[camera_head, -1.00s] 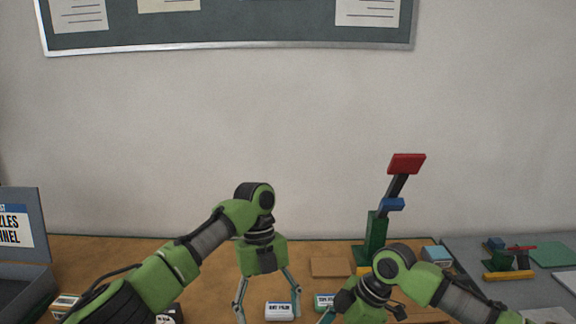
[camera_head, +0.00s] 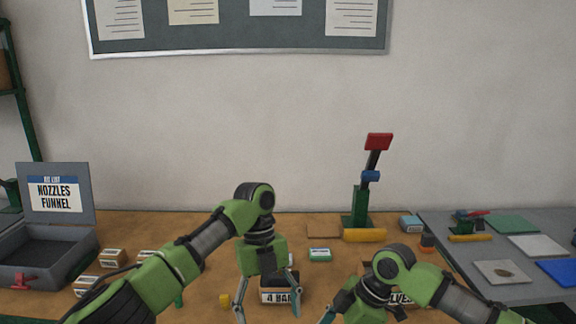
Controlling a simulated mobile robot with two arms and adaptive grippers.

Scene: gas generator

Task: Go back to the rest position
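My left gripper (camera_head: 268,307) hangs pointing down over the front of the wooden table (camera_head: 170,228). Its two fingers are spread apart with nothing held between them. A lettered box (camera_head: 279,296) shows behind and between these fingers. My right gripper (camera_head: 362,316) hangs to the right, low in the picture. Its fingers look spread, with their tips cut off by the bottom edge. Another lettered box (camera_head: 399,299) is partly hidden behind the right wrist.
A green stand with a red-topped lever (camera_head: 378,142) rises at the back, a yellow cylinder (camera_head: 364,235) before it. An open grey case (camera_head: 52,220) sits left, near several small boxes (camera_head: 113,258). A grey table (camera_head: 440,226) with coloured plates adjoins right. A small green-white box (camera_head: 320,254) lies mid-table.

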